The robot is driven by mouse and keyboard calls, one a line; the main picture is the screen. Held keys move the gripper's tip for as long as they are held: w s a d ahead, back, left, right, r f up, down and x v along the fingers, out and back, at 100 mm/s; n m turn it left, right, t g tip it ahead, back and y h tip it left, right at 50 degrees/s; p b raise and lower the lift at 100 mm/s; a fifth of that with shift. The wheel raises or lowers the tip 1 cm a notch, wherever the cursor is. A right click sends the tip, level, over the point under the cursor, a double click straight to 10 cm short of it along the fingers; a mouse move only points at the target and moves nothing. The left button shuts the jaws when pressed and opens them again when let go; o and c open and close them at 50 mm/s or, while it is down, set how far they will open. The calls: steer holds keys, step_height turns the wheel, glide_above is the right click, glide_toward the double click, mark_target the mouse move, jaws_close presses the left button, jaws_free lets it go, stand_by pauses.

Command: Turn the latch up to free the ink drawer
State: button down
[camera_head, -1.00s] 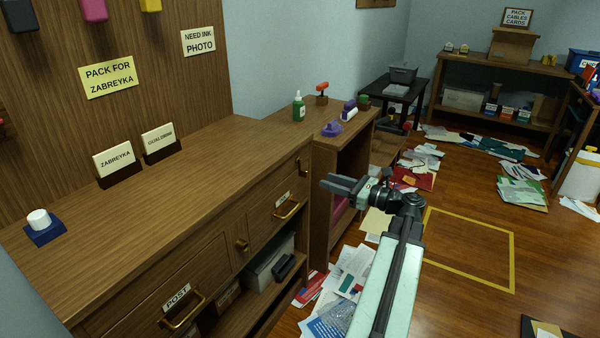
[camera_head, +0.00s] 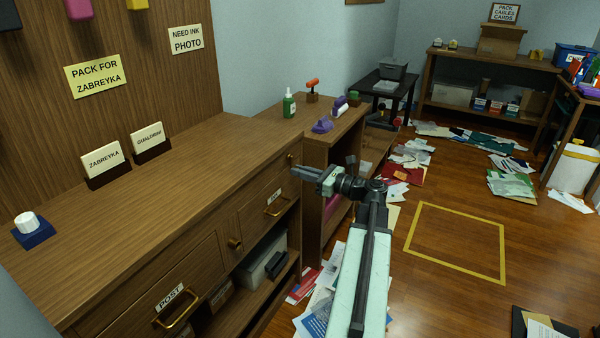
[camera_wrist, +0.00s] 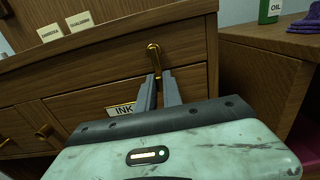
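The brass latch (camera_wrist: 153,52) is on the cabinet front above the ink drawer (camera_wrist: 95,98) in the wrist view, its arm hanging down. In the head view the latch (camera_head: 291,157) is small, at the cabinet's right end. The ink drawer (camera_head: 254,214) looks closed, with a brass pull and a label. My gripper (camera_wrist: 158,77) is open, its two fingers apart with the latch's lower end between or just beyond the tips. I cannot tell whether they touch it. In the head view my gripper (camera_head: 298,172) is close to the cabinet front.
A post drawer (camera_head: 155,295) and a brass knob (camera_head: 235,243) are left of the ink drawer. A shelf unit (camera_head: 318,148) stands just right of the cabinet. Papers litter the floor; the yellow-taped square (camera_head: 455,245) is clear.

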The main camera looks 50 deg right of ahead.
steer(key=shift+d, duration=0.1)
stand_by(0.3)
steer(key=shift+w+d+r+n+p, duration=0.15)
steer(key=shift+d+r+n+p, duration=0.5)
steer(key=shift+n, duration=2.35)
steer(key=shift+w+d+r+n+p, duration=0.15)
steer(key=shift+d+r+n+p, duration=0.5)
steer(key=shift+n, duration=2.35)
steer(key=shift+w+d+r+n+p, duration=0.15)
steer(key=shift+d+r+n+p, duration=0.45)
steer(key=shift+n, duration=2.4)
steer(key=shift+a+r, duration=0.1)
steer(key=c, duration=1.5)
jaws_free()
